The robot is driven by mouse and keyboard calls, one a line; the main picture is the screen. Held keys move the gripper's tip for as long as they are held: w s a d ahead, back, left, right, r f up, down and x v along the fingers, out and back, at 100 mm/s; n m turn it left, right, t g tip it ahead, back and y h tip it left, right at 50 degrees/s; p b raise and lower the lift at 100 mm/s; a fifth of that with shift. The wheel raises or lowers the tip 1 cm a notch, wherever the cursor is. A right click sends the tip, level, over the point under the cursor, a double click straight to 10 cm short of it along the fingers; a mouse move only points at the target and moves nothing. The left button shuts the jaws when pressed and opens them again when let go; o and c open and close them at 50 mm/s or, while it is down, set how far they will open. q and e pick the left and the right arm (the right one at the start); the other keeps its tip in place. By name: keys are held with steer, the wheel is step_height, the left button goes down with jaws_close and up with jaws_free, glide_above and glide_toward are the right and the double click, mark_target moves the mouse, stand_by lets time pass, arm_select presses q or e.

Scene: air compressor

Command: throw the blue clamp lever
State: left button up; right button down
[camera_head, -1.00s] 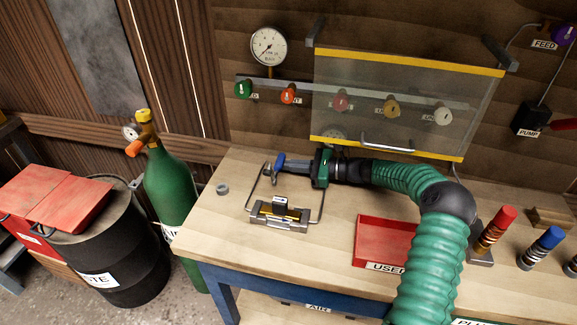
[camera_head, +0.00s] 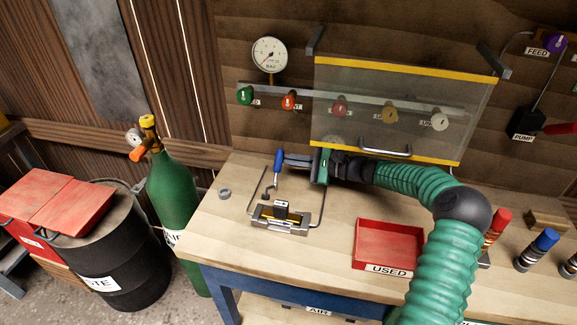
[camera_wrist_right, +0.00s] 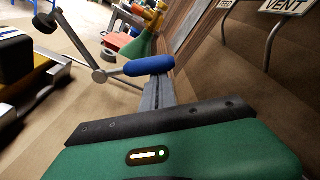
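The clamp lever's blue handle (camera_head: 278,160) stands nearly upright above the clamp base (camera_head: 280,217) on the bench. The wire bail (camera_head: 322,200) rises at the sides of the base. My right gripper (camera_head: 287,159) reaches in from the right, its fingertips at the handle. In the right wrist view, the blue handle (camera_wrist_right: 150,66) lies across the fingertips of the gripper (camera_wrist_right: 155,82); the two grey fingers are together with a thin slit between them. The tip contact is partly hidden by the handle. My left gripper is not in view.
A red USED tray (camera_head: 389,222) sits right of the clamp under my right arm. A clear yellow-edged guard (camera_head: 405,95) hangs over the valve knobs. A grey nut (camera_head: 224,193) lies left on the bench. A green cylinder (camera_head: 174,195) stands beside it.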

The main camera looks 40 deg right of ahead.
mark_target(281, 155)
steer(key=r+n, duration=0.1)
steer(key=s+a+r+n+b, duration=0.1)
steer(key=n, duration=0.2)
steer(key=shift+s+a+r+t, duration=0.2)
steer(key=shift+s+r+t, duration=0.05)
steer(key=shift+r+t, duration=0.15)
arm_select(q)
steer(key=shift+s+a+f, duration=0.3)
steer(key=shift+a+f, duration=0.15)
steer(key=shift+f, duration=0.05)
arm_select(e)
steer(key=shift+s+a+r, duration=0.2)
steer(key=shift+a, duration=0.3)
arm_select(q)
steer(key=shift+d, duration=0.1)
arm_select(e)
steer(key=shift+d, duration=0.2)
